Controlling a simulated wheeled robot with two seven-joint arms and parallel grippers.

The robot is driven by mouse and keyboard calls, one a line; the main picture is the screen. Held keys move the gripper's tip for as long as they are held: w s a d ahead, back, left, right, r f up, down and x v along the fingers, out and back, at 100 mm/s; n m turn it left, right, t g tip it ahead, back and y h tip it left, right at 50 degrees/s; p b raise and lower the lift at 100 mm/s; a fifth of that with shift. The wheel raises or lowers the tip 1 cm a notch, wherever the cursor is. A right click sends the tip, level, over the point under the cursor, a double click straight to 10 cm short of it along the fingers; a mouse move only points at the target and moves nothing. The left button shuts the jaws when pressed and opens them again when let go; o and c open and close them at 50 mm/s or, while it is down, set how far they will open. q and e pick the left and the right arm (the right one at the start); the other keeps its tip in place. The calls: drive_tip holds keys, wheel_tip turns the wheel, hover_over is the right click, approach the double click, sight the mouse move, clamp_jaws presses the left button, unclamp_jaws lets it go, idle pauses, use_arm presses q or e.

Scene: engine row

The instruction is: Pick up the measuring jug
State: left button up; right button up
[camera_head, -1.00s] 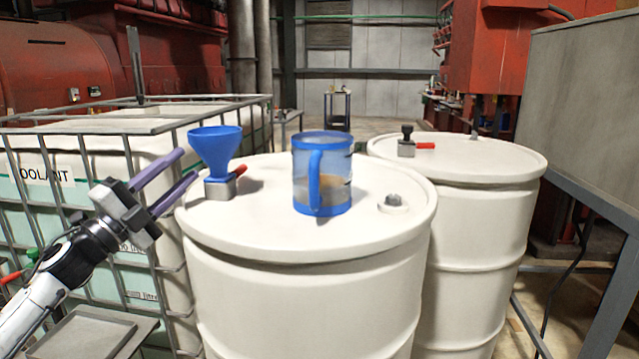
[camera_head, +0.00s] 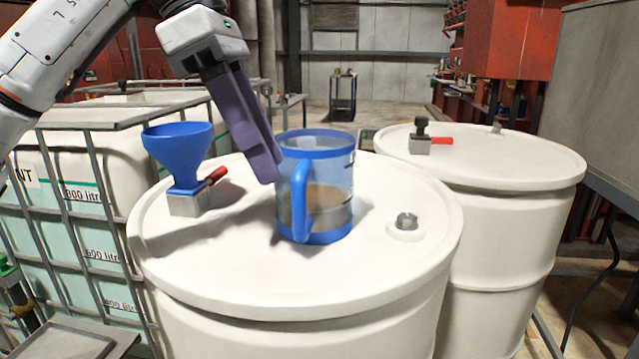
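The measuring jug (camera_head: 330,190) is clear blue with a blue rim, base and handle, and holds some brownish liquid. It stands upright on the near white drum (camera_head: 390,265), its handle facing me. My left gripper (camera_head: 267,172) comes down from the upper left, its purple fingers beside the jug's left side near the rim. One finger hides most of the other, so I cannot tell how wide they are apart or whether they touch the jug. My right gripper is not in view.
A blue funnel (camera_head: 180,152) sits in a metal block with a red lever (camera_head: 216,176) on the drum, left of the jug. A bung (camera_head: 405,226) is to the right. A second white drum (camera_head: 490,180) stands behind right; a caged tank (camera_head: 75,175) is at left.

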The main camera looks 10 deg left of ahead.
sight(300, 219)
use_arm(q)
drive_tip(key=x, duration=0.3)
drive_tip(key=b+x, duration=0.1)
drive_tip(key=x, duration=0.2)
drive_tip(key=s+x, duration=0.1)
drive_tip(key=x, duration=0.2)
drive_tip(key=shift+w+d+f, duration=0.1)
drive_tip(key=shift+d+f, duration=0.15)
drive_tip(key=shift+d, duration=0.1)
clamp_jaws()
drive_tip(key=shift+r, duration=0.15)
idle(0.9)
